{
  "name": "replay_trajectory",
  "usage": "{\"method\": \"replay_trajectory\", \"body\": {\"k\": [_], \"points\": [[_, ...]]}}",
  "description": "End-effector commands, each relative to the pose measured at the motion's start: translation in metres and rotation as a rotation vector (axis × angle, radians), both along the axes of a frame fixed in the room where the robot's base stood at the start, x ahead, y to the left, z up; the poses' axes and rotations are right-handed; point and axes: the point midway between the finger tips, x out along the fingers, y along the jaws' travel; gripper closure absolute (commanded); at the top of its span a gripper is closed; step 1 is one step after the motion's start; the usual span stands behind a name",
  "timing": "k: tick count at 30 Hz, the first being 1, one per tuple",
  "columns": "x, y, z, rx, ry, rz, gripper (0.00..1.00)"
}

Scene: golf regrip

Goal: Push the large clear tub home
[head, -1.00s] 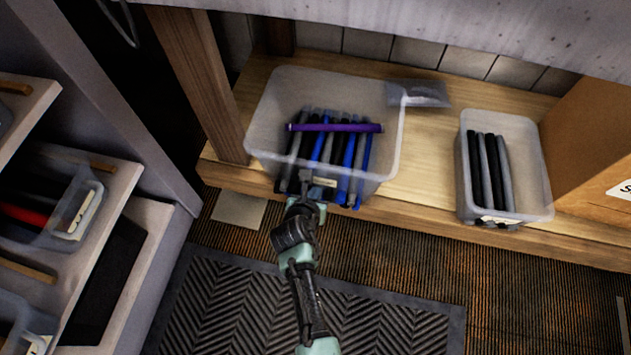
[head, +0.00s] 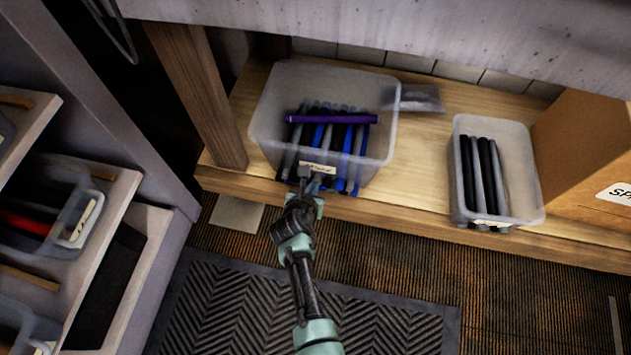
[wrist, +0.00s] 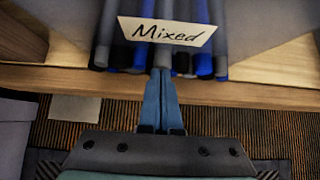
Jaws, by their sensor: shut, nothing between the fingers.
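The large clear tub (head: 265,105) sits on the low wooden shelf under the bench, holding several black, grey and blue grips and a purple one lying across the top. Its front end is close to the shelf's front edge. A paper label (head: 318,168) on its front reads "Mixed" in the wrist view (wrist: 166,31). My gripper (head: 308,175) is at the front of the tub, just below the label. In the wrist view its blue fingers (wrist: 162,75) are shut together with nothing between them, tips at or very near the tub's front; contact is hard to tell.
A smaller clear tub (head: 525,165) with dark grips stands to the right, beside a cardboard box (head: 588,150). A flat clear packet (head: 420,98) lies behind, right of the large tub. A wooden post (head: 200,95) stands close at left. The bench (head: 450,35) overhangs above.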

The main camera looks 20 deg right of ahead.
Motion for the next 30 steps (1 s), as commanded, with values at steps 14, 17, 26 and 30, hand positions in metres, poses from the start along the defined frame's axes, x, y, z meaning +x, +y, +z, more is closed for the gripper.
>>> {"method": "replay_trajectory", "body": {"k": [14,17,26,30], "points": [[-0.049,0.036,0.059,0.0,0.001,0.002,1.0],[-0.056,0.041,0.066,0.001,0.001,0.0,1.0],[-0.063,0.046,0.071,-0.001,0.0,0.001,1.0],[-0.063,0.046,0.071,0.0,0.0,0.0,1.0]]}}
